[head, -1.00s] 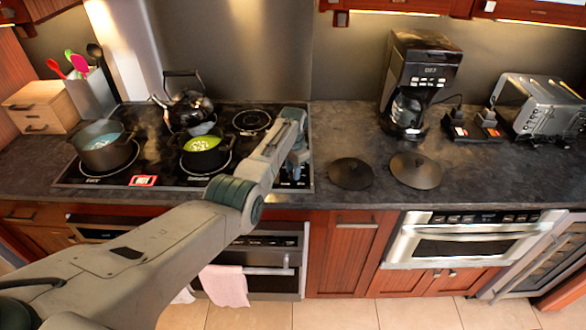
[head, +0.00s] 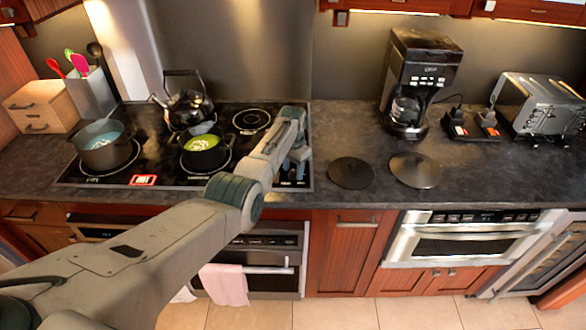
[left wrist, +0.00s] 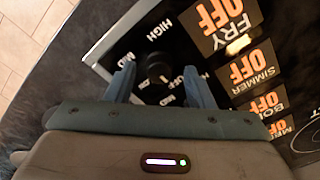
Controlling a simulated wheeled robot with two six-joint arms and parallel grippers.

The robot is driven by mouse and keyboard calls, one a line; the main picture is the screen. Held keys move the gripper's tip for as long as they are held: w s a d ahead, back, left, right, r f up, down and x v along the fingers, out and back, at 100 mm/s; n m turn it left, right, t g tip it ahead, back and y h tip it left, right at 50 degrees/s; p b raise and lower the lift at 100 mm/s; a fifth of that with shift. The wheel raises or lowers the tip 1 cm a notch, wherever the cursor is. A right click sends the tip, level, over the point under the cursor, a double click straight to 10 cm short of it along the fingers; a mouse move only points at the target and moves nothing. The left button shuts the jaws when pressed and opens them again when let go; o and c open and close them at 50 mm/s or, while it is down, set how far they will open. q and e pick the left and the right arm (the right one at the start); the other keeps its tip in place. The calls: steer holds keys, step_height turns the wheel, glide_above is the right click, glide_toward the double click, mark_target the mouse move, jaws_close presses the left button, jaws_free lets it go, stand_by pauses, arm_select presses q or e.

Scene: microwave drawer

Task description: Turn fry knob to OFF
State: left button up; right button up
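A round black knob (left wrist: 157,70) sits on the black stove top, with HIGH, MID and OFF markings around it in the left wrist view. My left gripper (left wrist: 160,72) is open, its two blue-grey fingers on either side of the knob with gaps visible. Whether they touch it cannot be told. A label reading FRY OFF (left wrist: 222,20) lies beside the knob, first in a row of labels. The knob's pointer is not clear. In the head view my left gripper (head: 298,168) is over the right front corner of the stove top (head: 245,183) and hides the knob. My right gripper is not in view.
A black pot with green contents (head: 204,158), a pot with blue contents (head: 101,157) and a kettle (head: 188,112) stand on the stove. A red HOT sign (head: 143,180) is at its front. Two dark lids (head: 350,173) lie to the right.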

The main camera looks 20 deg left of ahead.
mark_target(293, 171)
arm_select(q)
step_height(293, 171, up, 11)
steer(key=b, duration=0.2)
steer(key=shift+b, duration=0.4)
steer(key=shift+f, duration=0.15)
